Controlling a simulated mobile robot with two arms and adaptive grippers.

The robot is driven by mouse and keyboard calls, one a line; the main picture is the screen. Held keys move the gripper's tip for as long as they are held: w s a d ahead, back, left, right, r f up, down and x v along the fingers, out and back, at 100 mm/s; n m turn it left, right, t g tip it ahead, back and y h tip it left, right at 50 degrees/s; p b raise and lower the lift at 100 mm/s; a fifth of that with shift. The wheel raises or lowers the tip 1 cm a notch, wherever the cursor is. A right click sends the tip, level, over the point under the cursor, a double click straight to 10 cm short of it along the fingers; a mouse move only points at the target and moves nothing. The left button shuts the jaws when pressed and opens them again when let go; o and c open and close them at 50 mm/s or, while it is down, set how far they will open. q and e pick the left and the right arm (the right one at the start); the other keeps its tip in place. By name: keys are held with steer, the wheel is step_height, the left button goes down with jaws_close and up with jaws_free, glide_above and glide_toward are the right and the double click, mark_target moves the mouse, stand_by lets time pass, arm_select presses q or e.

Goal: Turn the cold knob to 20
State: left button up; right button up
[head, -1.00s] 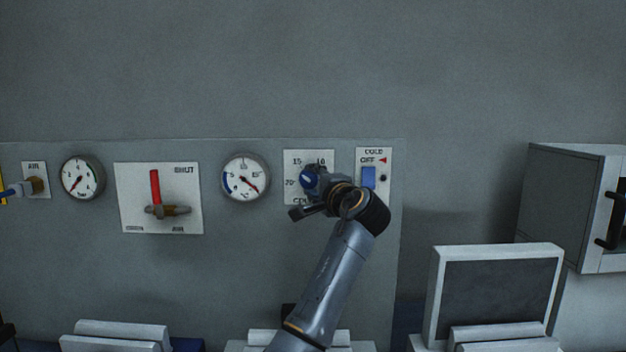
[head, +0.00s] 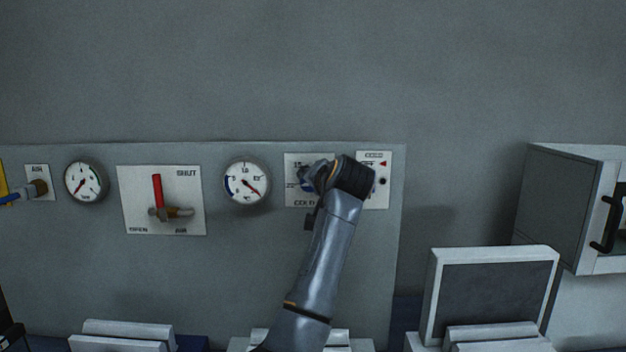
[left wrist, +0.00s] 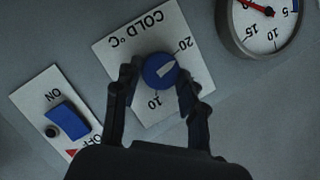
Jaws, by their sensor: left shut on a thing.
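The cold knob (left wrist: 160,71) is a round blue knob with a white pointer line, on a white plate (left wrist: 124,42) marked COLD °C. In the left wrist view, the pointer points up and right, roughly toward the 20 mark. The 10 mark is below the knob. My left gripper (left wrist: 158,88) is shut on the knob, one black finger on each side. In the head view, my left gripper (head: 312,178) and wrist cover most of the knob and part of the plate. My right gripper is not in view.
A blue switch (left wrist: 69,120) marked ON and OFF sits beside the plate. A gauge (head: 246,182) with a red needle is left of it, then a red-handled valve (head: 157,192) on a plate marked OPEN and SHUT. A grey cabinet (head: 562,205) stands at the right.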

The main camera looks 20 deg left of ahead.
arm_select(q)
steer(key=shift+r+n, duration=0.15)
steer(key=shift+n, duration=0.25)
stand_by(0.3)
steer(key=o, duration=1)
steer(key=shift+c, duration=0.2)
steer(key=shift+o, duration=1)
steer(key=shift+w, duration=0.1)
steer(key=v, duration=1.2)
steer(key=shift+a, duration=0.15)
